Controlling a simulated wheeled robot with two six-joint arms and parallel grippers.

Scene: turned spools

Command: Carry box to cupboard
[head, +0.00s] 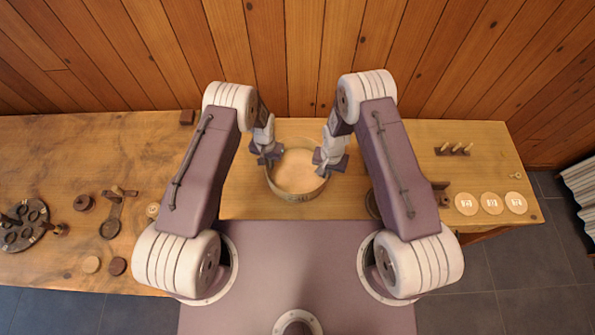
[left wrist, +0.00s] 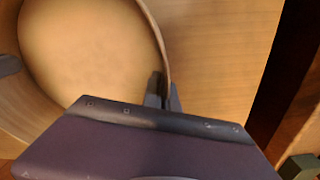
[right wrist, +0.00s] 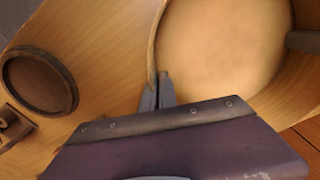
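A round, open wooden box (head: 297,195) with a thin wall and an empty pale floor stands over the middle of the table, between my two grippers. My left gripper (head: 268,158) is at its left rim. In the left wrist view its fingers (left wrist: 163,92) pinch the box wall (left wrist: 158,40), one inside and one outside. My right gripper (head: 328,165) is at the right rim. In the right wrist view its fingers (right wrist: 158,92) close on the wall (right wrist: 153,50) the same way. I cannot tell whether the box touches the table. No cupboard can be made out.
The wooden table (head: 240,195) backs onto a plank wall. At the right are several pale discs (head: 491,203) and a small peg rack (head: 453,149). A dark round dish (right wrist: 40,80) lies right of the box. At the left are a dark round holder (head: 25,225) and small turned parts.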

